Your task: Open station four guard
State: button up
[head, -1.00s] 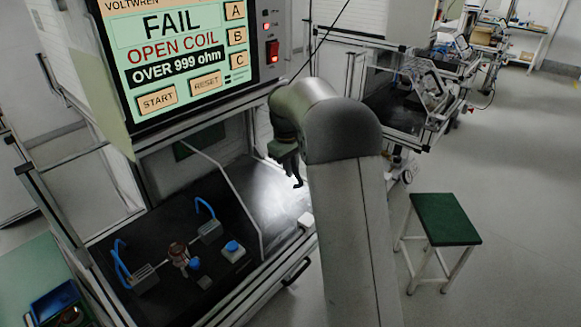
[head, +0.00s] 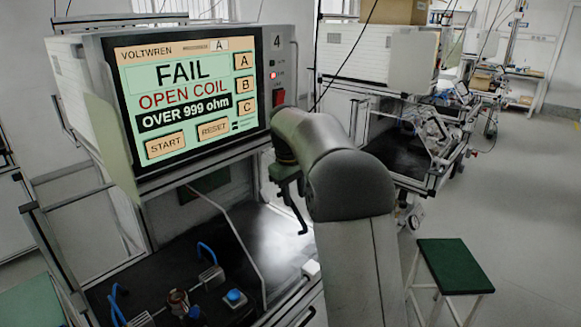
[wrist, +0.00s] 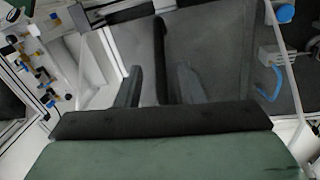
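Station four (head: 190,85) bears a 4 beside its screen, which reads FAIL, OPEN COIL. Below the screen is a dark test bay with a clear, pale-edged panel (head: 232,235) at its right side; I take this as part of the guard. Whether the guard is open or shut is unclear. My gripper (head: 300,215) hangs fingers-down near the bay's right side, under the screen's lower right corner. In the wrist view my gripper (wrist: 158,85) has its fingers apart.
A blue button (head: 235,296) and a copper-coloured part (head: 178,300) sit on the bay floor. A green-topped stool (head: 455,265) stands at right. Another station (head: 390,55) stands behind. Open floor lies at far right.

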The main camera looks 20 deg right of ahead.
notch_tip(320, 180, up, 10)
jog(key=a, duration=0.1)
jog(key=shift+s+a+r, duration=0.15)
jog(key=shift+s, duration=0.1)
jog(key=shift+s, duration=0.1)
jog(key=s+a+f+m, duration=0.1)
jog(key=s+f, duration=0.5)
jog(key=s, duration=0.6)
jog(key=s+a+f+m, duration=0.2)
jog(key=s+f, duration=0.4)
jog(key=s, duration=0.6)
jog(key=s+a+f+m+y, duration=0.1)
jog(key=s+a+f, duration=0.2)
jog(key=s, duration=0.9)
notch_tip(320, 180, down, 3)
jog(key=shift+a+f, duration=0.15)
jog(key=shift+a, duration=0.15)
